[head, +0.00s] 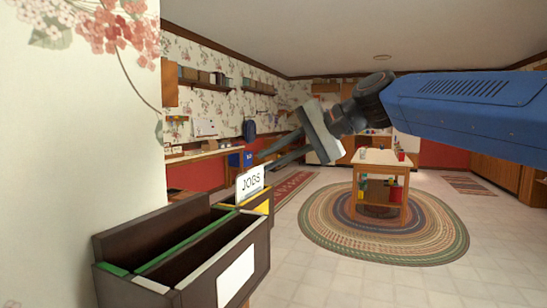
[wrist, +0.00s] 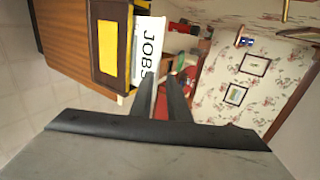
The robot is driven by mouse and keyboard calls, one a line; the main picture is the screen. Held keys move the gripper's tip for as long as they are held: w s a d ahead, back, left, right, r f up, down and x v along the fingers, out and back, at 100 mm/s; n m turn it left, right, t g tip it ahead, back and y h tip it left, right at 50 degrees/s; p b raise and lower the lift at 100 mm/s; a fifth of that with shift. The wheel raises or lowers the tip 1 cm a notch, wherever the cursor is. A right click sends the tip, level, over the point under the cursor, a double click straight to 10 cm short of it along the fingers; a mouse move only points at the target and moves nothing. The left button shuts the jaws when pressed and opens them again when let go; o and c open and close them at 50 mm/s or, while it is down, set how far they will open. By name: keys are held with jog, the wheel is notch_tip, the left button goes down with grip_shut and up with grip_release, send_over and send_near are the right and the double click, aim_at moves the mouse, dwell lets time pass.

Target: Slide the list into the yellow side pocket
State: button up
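The list is a white card marked JOBS (head: 250,182). It stands upright at the small side pocket with yellow on it (head: 263,207), its lower part hidden by the pocket. In the wrist view the card (wrist: 148,45) sticks out past the dark pocket body and its yellow panel (wrist: 107,48). My gripper (head: 262,161) is just above the card's upper right corner. Its two fingers (wrist: 165,75) show a narrow gap with nothing seen held between them. One finger overlaps the card's edge in the wrist view; I cannot tell whether they touch.
A dark wall organiser (head: 105,246) with green and white dividers and a blank white label stands in front of the pocket. A floral wall is close on the left. A wooden table (head: 384,158) stands on a round braided rug (head: 430,245). The tiled floor between is clear.

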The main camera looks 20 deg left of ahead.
jog(key=shift+o, duration=0.7)
jog(key=v, duration=1.7)
jog(key=shift+d, duration=0.2)
jog(key=s+d+f+t+h, duration=0.1)
jog(key=s+d+f+h, duration=0.3)
jog(key=d+f, duration=0.7)
jog(key=s+d+f+t+h, duration=0.1)
jog(key=s+d+f+h, duration=0.3)
jog(key=f, duration=1.7)
jog(key=s+d+f+t+h, duration=0.2)
jog(key=s+d+f+h, duration=0.2)
jog(key=s+d+f, duration=0.8)
jog(key=d+f, duration=0.4)
jog(key=d, duration=0.3)
jog(key=shift+n, duration=0.4)
